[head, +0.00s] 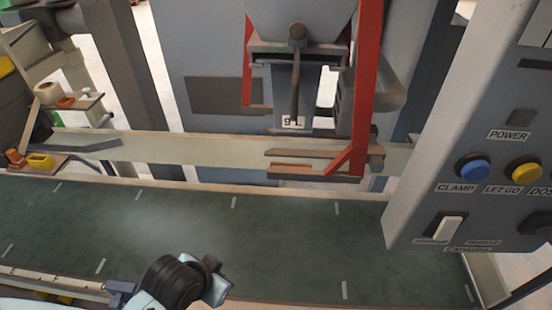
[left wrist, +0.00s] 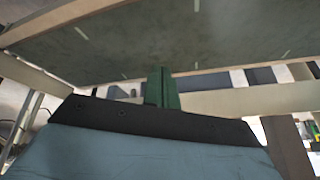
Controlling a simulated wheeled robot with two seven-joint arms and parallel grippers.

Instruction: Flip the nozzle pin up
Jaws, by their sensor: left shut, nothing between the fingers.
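The nozzle (head: 292,95) of the sack filler hangs at the top middle of the head view, between red bars. A dark pin or lever (head: 295,75) hangs straight down along its front from a round pivot (head: 297,34). My left gripper (left wrist: 162,88) shows in the left wrist view, its green fingers shut together with nothing between them. In the head view only part of my left arm shows at the bottom, below and apart from the nozzle. The nozzle cannot be made out in the left wrist view. My right gripper is not seen.
A green conveyor belt (head: 290,240) with pale marks runs across below the nozzle and is clear. A grey control panel (head: 430,190) with blue and yellow buttons stands at right. The red bars (head: 366,90) flank the nozzle. Small parts sit on a ledge at left.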

